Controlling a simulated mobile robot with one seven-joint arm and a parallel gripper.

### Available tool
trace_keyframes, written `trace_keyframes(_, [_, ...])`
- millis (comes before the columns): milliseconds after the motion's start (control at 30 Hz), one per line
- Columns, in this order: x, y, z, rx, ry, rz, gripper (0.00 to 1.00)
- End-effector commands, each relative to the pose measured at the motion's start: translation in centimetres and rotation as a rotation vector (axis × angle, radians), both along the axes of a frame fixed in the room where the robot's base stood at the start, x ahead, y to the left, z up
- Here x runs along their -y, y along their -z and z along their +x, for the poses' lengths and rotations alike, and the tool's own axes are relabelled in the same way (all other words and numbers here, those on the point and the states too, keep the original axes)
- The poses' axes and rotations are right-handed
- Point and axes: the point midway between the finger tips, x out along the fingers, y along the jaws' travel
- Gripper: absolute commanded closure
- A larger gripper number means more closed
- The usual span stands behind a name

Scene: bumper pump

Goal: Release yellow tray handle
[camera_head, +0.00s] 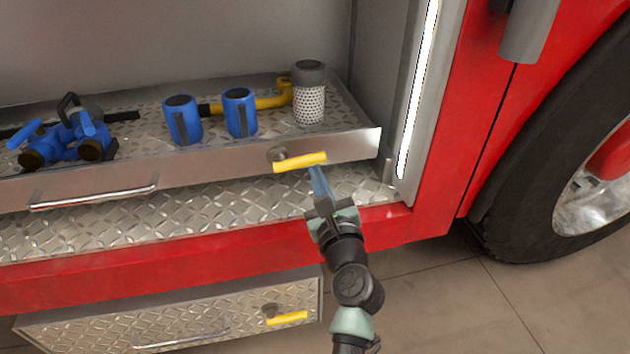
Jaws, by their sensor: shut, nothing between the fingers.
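The yellow tray handle (300,162) sits on the front face of the metal tray (215,157), near its right end. My gripper (318,172) is just below and slightly right of the handle's middle, with its blue-grey fingers pointing up toward it. The fingers look closed together with nothing visible between them. I cannot tell from this view whether the fingertips touch the handle or stand a little in front of it.
The tray carries a blue valve fitting (65,140), blue couplings (182,120), a yellow pipe (268,102) and a perforated strainer (309,95). A silver bar handle (95,197) is at left. Below is a drawer (180,325) with another yellow handle (287,318). A wheel (570,150) stands right.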

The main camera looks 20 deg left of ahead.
Motion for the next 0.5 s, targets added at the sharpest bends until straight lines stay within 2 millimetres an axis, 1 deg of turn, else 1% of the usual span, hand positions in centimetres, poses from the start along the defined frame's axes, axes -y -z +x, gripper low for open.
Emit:
trace_keyframes(33, [0.0, -0.7, 0.1, 0.021, 0.001, -0.02, 1.0])
trace_keyframes(167, [0.1, -1.3, 0.1, 0.073, 0.001, -0.097, 1.0])
trace_keyframes(500, [-0.1, -3.3, 0.0, 0.251, -0.001, -0.362, 1.0])
